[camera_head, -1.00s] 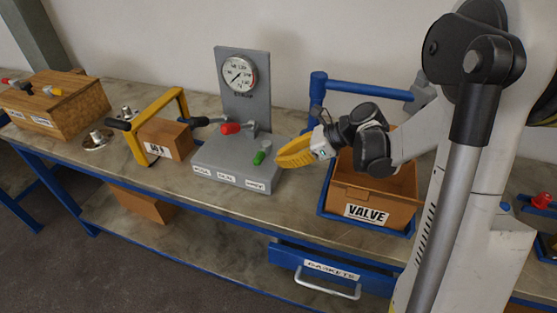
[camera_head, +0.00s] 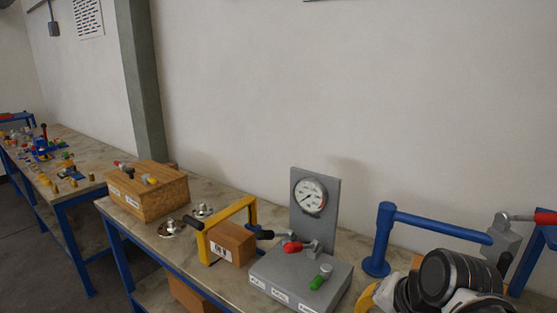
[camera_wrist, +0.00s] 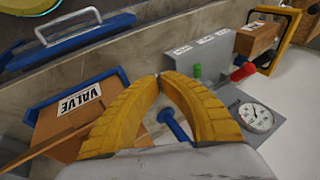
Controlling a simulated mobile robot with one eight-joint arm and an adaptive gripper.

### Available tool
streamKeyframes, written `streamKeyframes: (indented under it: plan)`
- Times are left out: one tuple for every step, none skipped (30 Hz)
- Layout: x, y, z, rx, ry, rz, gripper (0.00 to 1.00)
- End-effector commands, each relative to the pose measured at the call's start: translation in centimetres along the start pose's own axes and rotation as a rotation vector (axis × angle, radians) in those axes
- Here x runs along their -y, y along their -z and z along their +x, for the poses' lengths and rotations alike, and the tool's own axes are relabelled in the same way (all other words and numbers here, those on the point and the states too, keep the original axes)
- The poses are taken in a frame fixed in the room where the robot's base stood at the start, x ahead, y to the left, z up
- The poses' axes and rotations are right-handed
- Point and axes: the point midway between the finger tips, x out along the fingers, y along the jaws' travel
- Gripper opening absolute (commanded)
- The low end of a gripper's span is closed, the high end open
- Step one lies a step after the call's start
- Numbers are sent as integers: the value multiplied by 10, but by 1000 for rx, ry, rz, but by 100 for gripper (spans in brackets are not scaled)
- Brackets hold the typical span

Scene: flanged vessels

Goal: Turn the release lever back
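The grey gauge stand (camera_head: 305,272) has a red-handled lever (camera_head: 293,246) and a green-handled lever (camera_head: 321,277) on its base. Their labels are too small to read, so I cannot tell which is the release lever. The green lever stands roughly upright in the wrist view (camera_wrist: 197,71), with the red one (camera_wrist: 243,71) to its right. My gripper (camera_wrist: 160,77) is empty, its yellow fingertips together, apart from both levers. In the head view only part of a yellow finger (camera_head: 368,297) shows, right of the stand.
A round gauge (camera_head: 310,196) is on the stand's upright plate. A blue post (camera_wrist: 178,128) shows behind my fingers. A VALVE box (camera_wrist: 84,115) is in a blue tray on the left of the wrist view. A yellow frame (camera_head: 228,222) and a cardboard box (camera_head: 232,243) are left of the stand.

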Motion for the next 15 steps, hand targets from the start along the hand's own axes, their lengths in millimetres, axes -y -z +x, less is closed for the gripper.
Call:
streamKeyframes:
  plan:
    - [-8, -10, -9, -37, -21, -140, 0]
    - [-12, -14, -13, -59, -35, -224, 0]
    - [-17, -18, -18, -86, -53, -328, 0]
    - [-21, -20, -22, -105, -66, -399, 0]
    - [-24, -22, -25, -120, -79, -465, 0]
    - [-28, -24, -28, -139, -94, -540, 0]
    - [-30, -25, -30, -150, -105, -589, 0]
    - [-32, -26, -32, -160, -113, -631, 0]
    - [-34, -27, -33, -171, -123, -675, 0]
    - [-35, -27, -34, -176, -128, -699, 0]
    - [-36, -28, -35, -180, -133, -719, 0]
    - [-37, -28, -36, -184, -137, -736, 0]
    - [-37, -28, -36, -185, -139, -743, 0]
    - [-37, -28, -36, -186, -140, -748, 0]
    - [-37, -28, -36, -187, -140, -749, 0]
